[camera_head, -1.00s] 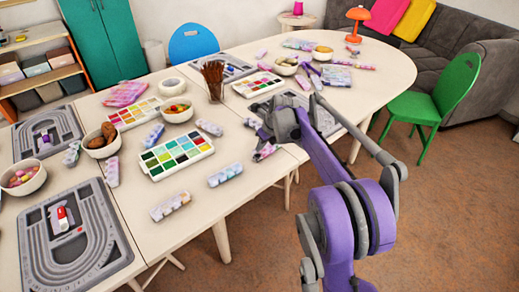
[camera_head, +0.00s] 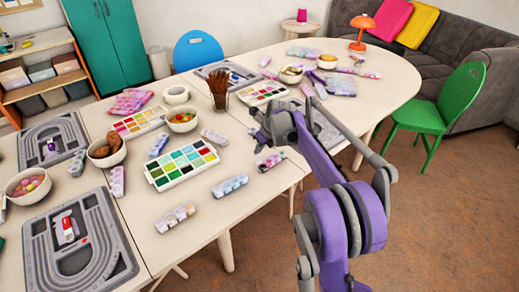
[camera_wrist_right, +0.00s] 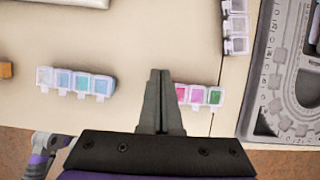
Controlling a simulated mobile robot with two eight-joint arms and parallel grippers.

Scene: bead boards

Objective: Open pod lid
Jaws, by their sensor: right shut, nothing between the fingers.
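My right gripper (camera_head: 262,136) is over the table near its front edge, pointing down. In the right wrist view its fingers (camera_wrist_right: 160,76) are together with nothing between them. Right beside the fingertips is a pod strip (camera_wrist_right: 200,96) with pink and green contents, partly hidden by the fingers. It also shows in the head view (camera_head: 270,161), just below the gripper. Whether its lids are up or down is too small to tell. Another pod strip with blue contents (camera_wrist_right: 75,82) lies to the left. My left gripper is not in view.
A grey bead board (camera_wrist_right: 258,100) lies to the right in the wrist view, with another pod strip (camera_wrist_right: 236,28) beside it. In the head view a paint palette (camera_head: 183,164), a brush cup (camera_head: 219,98) and bowls stand left of the gripper. The table's front edge is close.

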